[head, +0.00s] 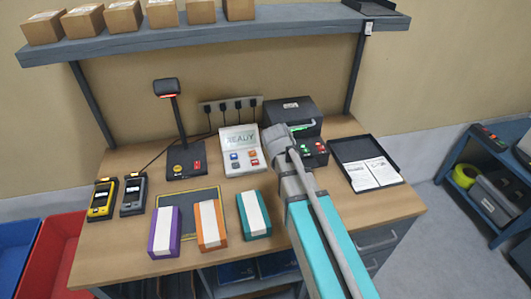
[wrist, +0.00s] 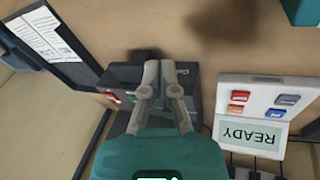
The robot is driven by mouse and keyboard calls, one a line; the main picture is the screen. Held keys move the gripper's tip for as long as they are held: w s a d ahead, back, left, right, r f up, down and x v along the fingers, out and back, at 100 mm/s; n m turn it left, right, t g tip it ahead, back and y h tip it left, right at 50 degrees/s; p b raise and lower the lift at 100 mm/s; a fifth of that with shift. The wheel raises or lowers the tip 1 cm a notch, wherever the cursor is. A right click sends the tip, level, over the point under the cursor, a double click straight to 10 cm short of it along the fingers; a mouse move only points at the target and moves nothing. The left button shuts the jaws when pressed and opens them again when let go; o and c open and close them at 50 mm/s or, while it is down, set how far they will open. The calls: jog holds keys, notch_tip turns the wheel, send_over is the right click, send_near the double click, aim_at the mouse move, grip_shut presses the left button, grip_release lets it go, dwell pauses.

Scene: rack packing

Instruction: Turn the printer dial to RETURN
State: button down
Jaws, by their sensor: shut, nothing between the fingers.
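The printer (head: 290,106) is a black box at the back right of the bench, partly behind my arm. Its front carries red and green lit buttons (head: 319,148). In the wrist view the printer (wrist: 190,82) is upside down, behind and around my gripper (wrist: 158,66). My gripper's fingertips are together with nothing between them, over the printer's front. A red light and a green light (wrist: 133,97) show just left of the fingers. I cannot make out the dial or its marks; the fingers cover part of the front. I cannot tell if they touch it.
A white console (head: 240,150) reading READY stands left of the printer. A black tray with papers (head: 366,165) lies to its right. A scanner stand (head: 183,160), two handheld devices and purple, orange and teal boxes (head: 254,215) occupy the left and front. A shelf (head: 210,37) with cartons hangs above.

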jog(key=s+d+g+y, duration=0.1)
jog(key=s+d, duration=0.2)
jog(key=s, duration=0.3)
jog(key=s+d+f+y, duration=0.1)
jog(key=s+d+y, duration=0.1)
jog(key=s, duration=0.3)
jog(key=shift+s+d+g, duration=0.4)
jog(key=shift+d, duration=0.25)
